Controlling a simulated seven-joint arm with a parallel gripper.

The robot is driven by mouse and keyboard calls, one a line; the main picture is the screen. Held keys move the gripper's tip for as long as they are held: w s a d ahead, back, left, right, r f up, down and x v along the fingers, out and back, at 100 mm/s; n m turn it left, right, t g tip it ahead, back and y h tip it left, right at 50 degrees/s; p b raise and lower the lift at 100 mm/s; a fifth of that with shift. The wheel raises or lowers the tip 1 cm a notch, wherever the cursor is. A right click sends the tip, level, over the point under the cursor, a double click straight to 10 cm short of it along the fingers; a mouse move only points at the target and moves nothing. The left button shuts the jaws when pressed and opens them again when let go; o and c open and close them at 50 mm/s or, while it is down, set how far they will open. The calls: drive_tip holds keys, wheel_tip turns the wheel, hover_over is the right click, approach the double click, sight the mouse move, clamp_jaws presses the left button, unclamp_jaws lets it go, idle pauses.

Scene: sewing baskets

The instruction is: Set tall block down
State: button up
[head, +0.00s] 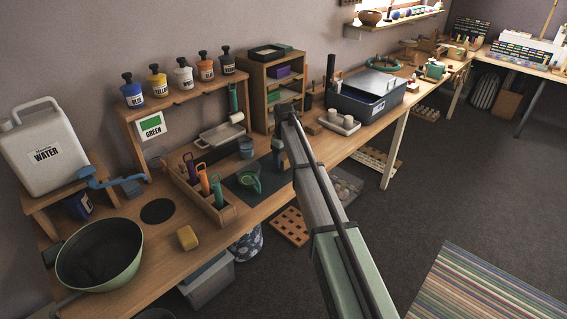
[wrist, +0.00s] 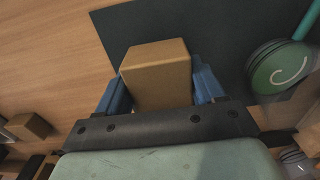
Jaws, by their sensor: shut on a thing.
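The tall block (wrist: 157,72) is a plain tan wooden block between the blue fingers of my gripper (wrist: 160,85) in the wrist view. My gripper is shut on it. Behind the block lie bare wood and the edge of a dark mat (wrist: 205,25); I cannot tell whether the block touches the surface. In the head view my arm reaches over the workbench (head: 352,146) and hides the held block.
Another brown block (wrist: 28,126) lies at the lower left there. A wooden holder with colored tools (head: 222,216), a grey bin (head: 366,96) and a small shelf (head: 257,92) stand around.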

sight(284, 155)
drive_tip(key=shift+f, duration=1)
drive_tip(key=o, duration=1.1)
drive_tip(key=shift+f, duration=0.15)
wheel_tip(284, 155, up, 12)
drive_tip(key=shift+r, duration=0.2)
